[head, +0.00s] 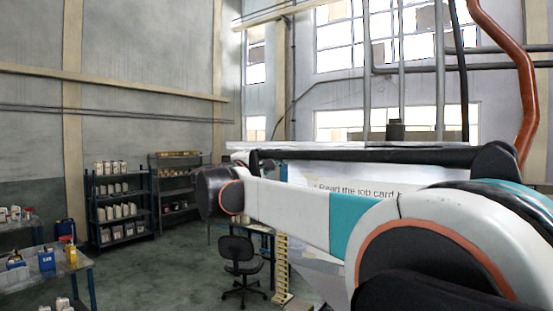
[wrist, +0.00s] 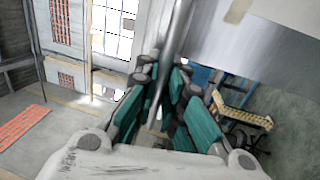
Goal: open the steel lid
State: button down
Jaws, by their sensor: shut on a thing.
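In the wrist view my gripper (wrist: 163,88), with teal pads, is closed around a slim grey steel bar (wrist: 178,35). The bar runs up out of the picture from between the fingers. A smooth grey metal panel (wrist: 275,52) with a tan patch lies to the right of the bar. It may be the steel lid, but I cannot tell whether the bar is fixed to it or how far it is open. In the head view my arm covers much of the right side, and the gripper's hold does not show there.
In the head view a pale panel (head: 300,176) with job-card writing is partly behind my arm. An office chair (head: 241,262) stands on the floor left of it. Shelves with containers (head: 120,205) and a workbench (head: 45,278) are at left. Open floor lies between.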

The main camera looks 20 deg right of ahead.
jog(key=shift+a+f, duration=0.1)
jog(key=c, duration=1.7)
grip_release()
jog(key=shift+a, duration=0.15)
jog(key=v, duration=0.7)
jog(key=shift+s+a, duration=0.1)
jog(key=shift+s, duration=0.05)
